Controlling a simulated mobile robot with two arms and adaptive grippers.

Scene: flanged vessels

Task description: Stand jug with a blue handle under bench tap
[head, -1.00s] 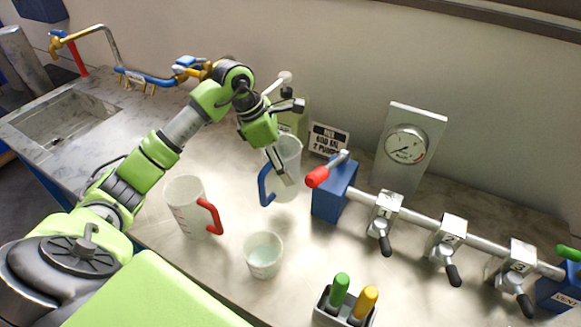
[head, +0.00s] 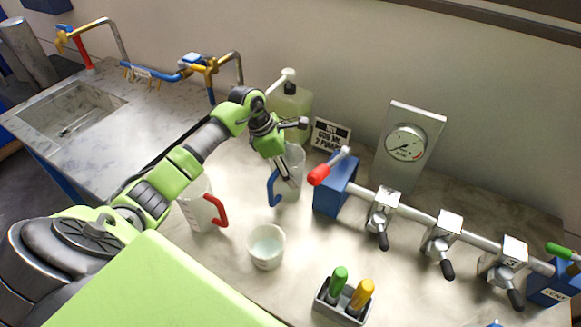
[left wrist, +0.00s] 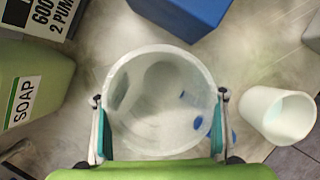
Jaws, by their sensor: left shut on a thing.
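The clear jug with a blue handle (head: 293,161) stands on the bench left of the blue valve block. My left gripper (head: 285,178) is shut on it from above. In the left wrist view the fingers (left wrist: 160,125) press on opposite sides of the jug's round wall (left wrist: 160,55), and the jug looks empty. The blue handle (left wrist: 228,132) is partly behind the right finger. A yellow tap with a blue lever (head: 208,66) and a curved spout stands at the back, left of the jug. Another yellow tap (head: 66,36) is by the sink. My right gripper is not in view.
A jug with a red handle (head: 201,214) stands partly behind my left arm. A white cup (head: 266,246) is in front. A soap bottle (head: 290,105), sign (head: 329,135), gauge (head: 405,143) and valve row (head: 441,230) stand nearby. Bench between tap and jug looks mostly clear.

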